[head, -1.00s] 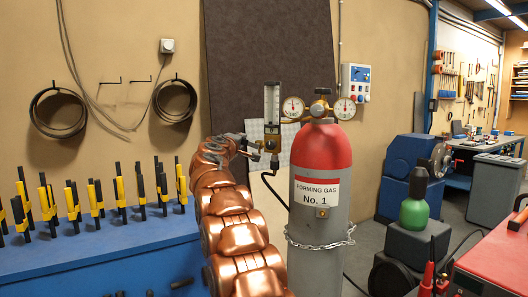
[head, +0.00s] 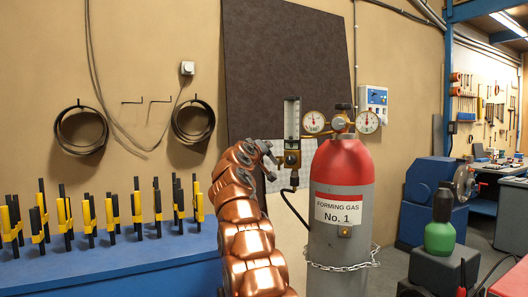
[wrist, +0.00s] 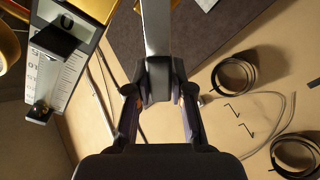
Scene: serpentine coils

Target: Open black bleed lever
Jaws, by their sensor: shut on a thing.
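The wrist view shows the flowmeter scale (wrist: 62,65) at top left. The bar runs up from the fingertips to the top edge. Its pivot is out of view.
The cylinder (head: 340,205) stands close right of my arm, with a chain (head: 340,267) around it and gauges (head: 340,122) above. A hose (head: 296,207) hangs from the valve block. A blue bench (head: 120,260) with several clamps is at the left. Coils (head: 80,130) hang on the wall.

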